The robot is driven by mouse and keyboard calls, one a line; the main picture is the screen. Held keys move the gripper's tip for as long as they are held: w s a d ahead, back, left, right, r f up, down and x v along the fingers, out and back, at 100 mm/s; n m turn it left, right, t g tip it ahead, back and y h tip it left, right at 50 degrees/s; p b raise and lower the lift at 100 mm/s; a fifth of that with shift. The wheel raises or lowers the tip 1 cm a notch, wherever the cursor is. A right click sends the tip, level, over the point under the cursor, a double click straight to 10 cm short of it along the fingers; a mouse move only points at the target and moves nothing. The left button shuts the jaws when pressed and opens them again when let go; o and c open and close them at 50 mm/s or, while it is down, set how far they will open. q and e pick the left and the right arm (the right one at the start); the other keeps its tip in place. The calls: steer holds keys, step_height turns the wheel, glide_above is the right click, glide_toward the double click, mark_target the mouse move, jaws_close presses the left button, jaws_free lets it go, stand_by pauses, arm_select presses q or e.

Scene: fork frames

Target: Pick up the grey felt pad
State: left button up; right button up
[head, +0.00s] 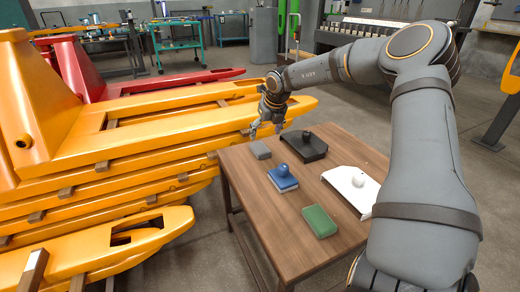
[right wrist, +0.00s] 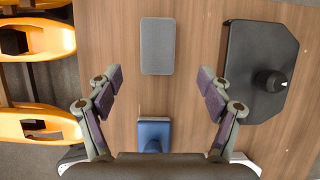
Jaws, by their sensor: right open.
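The grey felt pad (head: 260,149) lies flat near the far left corner of the wooden table in the head view. In the right wrist view the pad (right wrist: 157,46) is a dark grey rounded rectangle, ahead of the fingertips and roughly centred between them. My right gripper (head: 266,130) is above the table's far left corner, close to the pad. In the right wrist view the gripper (right wrist: 159,83) is open and empty, its two fingers spread wide. The fingers appear apart from the pad. My left gripper is not in view.
Stacked orange forks (head: 130,135) stand close along the table's left side.

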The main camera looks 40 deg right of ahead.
mark_target(260, 148)
steer(key=x, duration=0.3)
steer(key=shift+w+f+b, duration=0.1)
steer(key=shift+f+b, duration=0.2)
steer(key=shift+b, duration=0.05)
steer(key=b+x, duration=0.2)
steer(key=x, duration=0.2)
steer(key=shift+a+f+b, duration=0.15)
steer(key=shift+f+b, duration=0.05)
steer(key=shift+b, duration=0.2)
steer(key=shift+w+f, duration=0.25)
steer(key=shift+f, duration=0.15)
steer(key=shift+r, duration=0.1)
steer(key=c, duration=1.2)
